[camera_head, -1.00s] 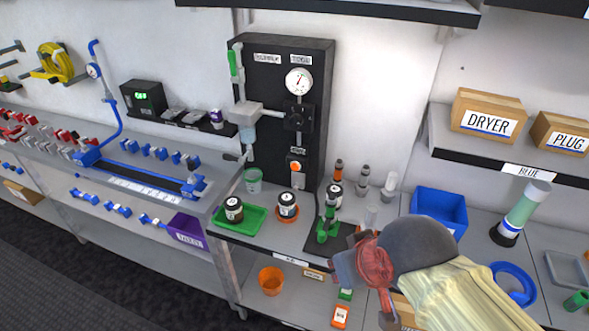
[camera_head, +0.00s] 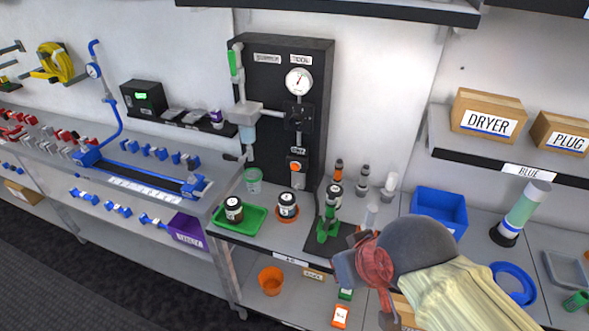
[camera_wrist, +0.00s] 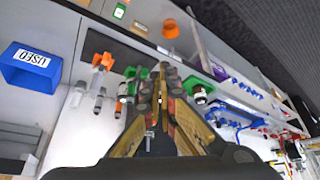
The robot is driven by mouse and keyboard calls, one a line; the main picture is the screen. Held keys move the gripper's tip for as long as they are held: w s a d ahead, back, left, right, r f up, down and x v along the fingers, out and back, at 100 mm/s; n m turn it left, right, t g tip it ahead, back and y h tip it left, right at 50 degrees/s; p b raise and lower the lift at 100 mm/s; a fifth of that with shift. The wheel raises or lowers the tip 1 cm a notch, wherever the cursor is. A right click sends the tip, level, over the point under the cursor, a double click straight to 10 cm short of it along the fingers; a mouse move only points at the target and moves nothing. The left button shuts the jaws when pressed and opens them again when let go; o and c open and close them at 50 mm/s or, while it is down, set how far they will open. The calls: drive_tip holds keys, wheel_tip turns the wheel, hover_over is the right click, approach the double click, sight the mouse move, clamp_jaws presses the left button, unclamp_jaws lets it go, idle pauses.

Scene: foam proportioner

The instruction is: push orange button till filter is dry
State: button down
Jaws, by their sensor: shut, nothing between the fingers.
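The orange button (camera_head: 295,168) is on the lower part of a black upright panel (camera_head: 271,85) at the back of the bench. A grey filter unit with a clear bowl (camera_head: 247,133) is on the panel's left side. Whether the bowl is wet or dry is too small to tell. My gripper (camera_head: 345,268) is at the lower right, in front of the bench and well apart from the button. In the wrist view my gripper (camera_wrist: 160,85) is shut and empty, with its fingers together.
A green microscope-like stand (camera_head: 328,222) is between my gripper and the panel. Jars and a green tray (camera_head: 256,218) sit below the button. A blue bin (camera_head: 440,208) is to the right; it also shows in the wrist view (camera_wrist: 32,67). An orange cup (camera_head: 271,281) is on the lower shelf.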

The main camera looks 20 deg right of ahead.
idle(0.4)
drive_tip(key=w+a+f+m+p, duration=0.1)
drive_tip(key=w+f+m+p, duration=0.2)
drive_tip(key=w+f, duration=0.4)
drive_tip(key=w+a+f+m+t+p, duration=0.1)
drive_tip(key=w+f+m+p, duration=0.3)
drive_tip(key=w+f, duration=0.3)
drive_tip(key=w+a+f+m+t+p, duration=0.1)
drive_tip(key=w+f+m+p, duration=0.3)
drive_tip(key=w, duration=0.9)
drive_tip(key=shift+w+f+m+y, duration=0.15)
drive_tip(key=shift+f+m, duration=0.35)
drive_tip(key=shift+f, duration=0.55)
drive_tip(key=shift+w+f+m+y, duration=0.15)
drive_tip(key=shift+f+m, duration=0.35)
drive_tip(key=shift+f, duration=0.5)
drive_tip(key=w+m, duration=0.1)
drive_tip(key=w+r+m+t, duration=0.1)
drive_tip(key=w, duration=0.1)
drive_tip(key=shift+r, duration=0.2)
drive_tip(key=w+r+m+t, duration=0.4)
drive_tip(key=w+r+m, duration=0.1)
drive_tip(key=r, duration=0.3)
drive_tip(key=shift+w+a+m, duration=0.25)
drive_tip(key=shift+w+m, duration=0.15)
drive_tip(key=shift+m, duration=0.1)
